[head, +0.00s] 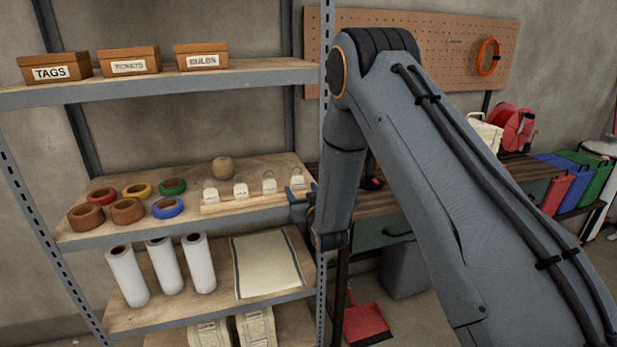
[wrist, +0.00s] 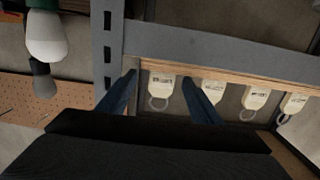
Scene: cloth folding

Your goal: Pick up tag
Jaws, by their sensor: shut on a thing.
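Several white tags with metal rings stand in a row on a wooden rail on the middle shelf. The rightmost tag (head: 297,181) is at my gripper (head: 299,194), by the shelf's right post. In the wrist view this tag (wrist: 161,84) shows between the two blue fingers of my gripper (wrist: 158,78), its ring pointing down in the picture. My gripper is shut on this tag. The other tags, such as the one beside it (head: 269,185), stand to the left in the head view; the neighbour also shows just past a finger in the wrist view (wrist: 214,92).
The grey shelf post (head: 325,130) is close beside my gripper. Tape rolls (head: 127,210) and a twine ball (head: 222,167) share the middle shelf (head: 140,238). Boxes, including one labelled TAGS (head: 54,68), stand on the top shelf. Paper rolls (head: 165,265) stand below.

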